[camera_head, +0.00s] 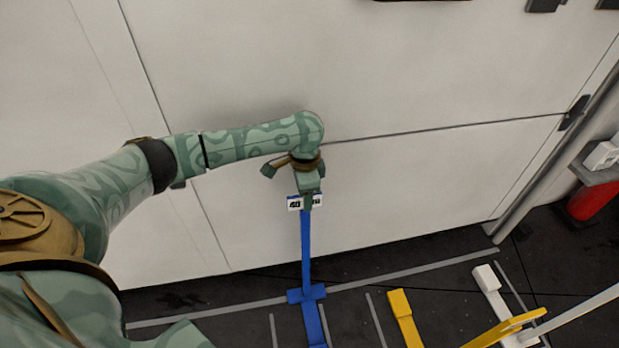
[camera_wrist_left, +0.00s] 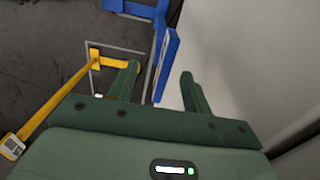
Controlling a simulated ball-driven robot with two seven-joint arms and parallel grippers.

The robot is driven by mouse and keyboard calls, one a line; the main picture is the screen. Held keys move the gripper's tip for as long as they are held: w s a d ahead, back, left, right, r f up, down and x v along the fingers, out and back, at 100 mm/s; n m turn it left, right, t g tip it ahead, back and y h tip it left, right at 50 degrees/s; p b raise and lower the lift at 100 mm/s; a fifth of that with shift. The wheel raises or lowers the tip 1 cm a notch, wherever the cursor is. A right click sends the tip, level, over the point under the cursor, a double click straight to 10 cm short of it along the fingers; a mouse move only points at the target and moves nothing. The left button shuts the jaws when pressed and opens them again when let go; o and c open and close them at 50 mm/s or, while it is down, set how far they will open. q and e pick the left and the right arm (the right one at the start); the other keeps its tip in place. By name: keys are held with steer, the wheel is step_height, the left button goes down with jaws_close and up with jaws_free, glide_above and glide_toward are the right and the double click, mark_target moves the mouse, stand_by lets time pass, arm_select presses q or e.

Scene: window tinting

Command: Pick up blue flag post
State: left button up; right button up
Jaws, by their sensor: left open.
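The blue flag post (camera_head: 306,245) stands upright on a flat blue base (camera_head: 310,320) in front of the white wall. A small white label with dark marks (camera_head: 295,203) shows at its top. My left gripper (camera_head: 309,200) is at the top of the post, pointing down, and partly covers it. In the left wrist view my left gripper (camera_wrist_left: 159,72) is open, with the blue post (camera_wrist_left: 167,62) showing in the space between its two fingers. I cannot tell whether a finger touches it. My right gripper is not in view.
A yellow post (camera_head: 505,328) and a yellow base piece (camera_head: 404,318) are to the right, beside a white post (camera_head: 580,315). A red cylinder (camera_head: 592,202) is at the far right. The white wall (camera_head: 420,185) is close behind the blue post. Grey lines mark the dark floor.

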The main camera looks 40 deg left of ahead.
arm_select(q)
steer(key=shift+f+b, duration=0.45)
steer(key=shift+f, duration=0.2)
step_height(320, 180, down, 4)
steer(key=b, duration=0.3)
steer(key=shift+w+a, duration=0.15)
steer(key=shift+r, duration=0.2)
jaws_close()
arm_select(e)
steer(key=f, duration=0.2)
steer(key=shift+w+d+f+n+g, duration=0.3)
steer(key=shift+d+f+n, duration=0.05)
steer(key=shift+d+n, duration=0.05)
